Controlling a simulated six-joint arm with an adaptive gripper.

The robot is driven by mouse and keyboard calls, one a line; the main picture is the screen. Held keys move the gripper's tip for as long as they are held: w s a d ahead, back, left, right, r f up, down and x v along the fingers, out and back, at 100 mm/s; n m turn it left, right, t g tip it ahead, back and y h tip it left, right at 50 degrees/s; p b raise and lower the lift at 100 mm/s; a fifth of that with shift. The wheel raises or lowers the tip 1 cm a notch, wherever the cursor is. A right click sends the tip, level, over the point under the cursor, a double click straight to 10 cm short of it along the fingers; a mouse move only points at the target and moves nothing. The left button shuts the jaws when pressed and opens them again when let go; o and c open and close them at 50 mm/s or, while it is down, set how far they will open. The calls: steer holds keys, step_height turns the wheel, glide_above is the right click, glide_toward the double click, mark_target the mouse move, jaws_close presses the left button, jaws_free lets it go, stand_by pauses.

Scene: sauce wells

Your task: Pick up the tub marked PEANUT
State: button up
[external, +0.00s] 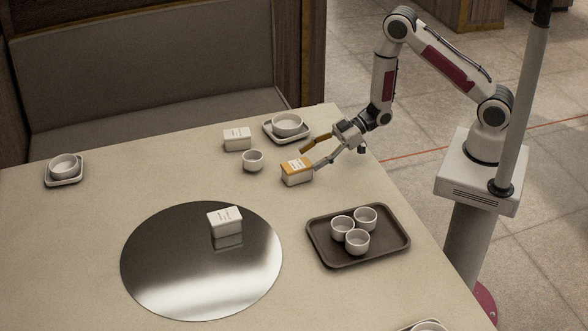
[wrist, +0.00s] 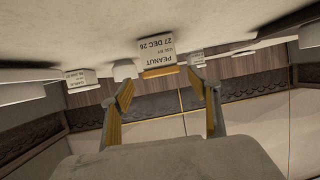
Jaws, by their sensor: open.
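The tub marked PEANUT (wrist: 157,50) shows in the wrist view, upside down in the picture, with its label facing me. In the external view the tub (external: 297,175) is white with an orange top and stands upright on the table. My gripper (external: 309,160) is open just to the right of it there. In the wrist view the fingers of my gripper (wrist: 161,82) are spread, with the tub beyond the tips and roughly between them. I cannot tell whether a finger touches it.
White tubs stand at the back (external: 237,140) and on the shiny round plate (external: 150,260). A small white cup (external: 252,160) is left of the PEANUT tub. A brown tray (external: 385,253) holds three cups. A bowl on a saucer (external: 270,129) stands behind.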

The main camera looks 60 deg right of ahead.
mark_target(284, 177)
steer(key=shift+x, duration=0.75)
steer(key=shift+f, duration=0.1)
steer(key=shift+s+f+x, duration=0.1)
steer(key=shift+f+x, duration=0.05)
steer(key=shift+x, duration=1.15)
steer(key=shift+s+f+x, duration=0.1)
steer(key=shift+s+x, duration=0.05)
steer(key=shift+x, duration=1.1)
steer(key=c, duration=1.4)
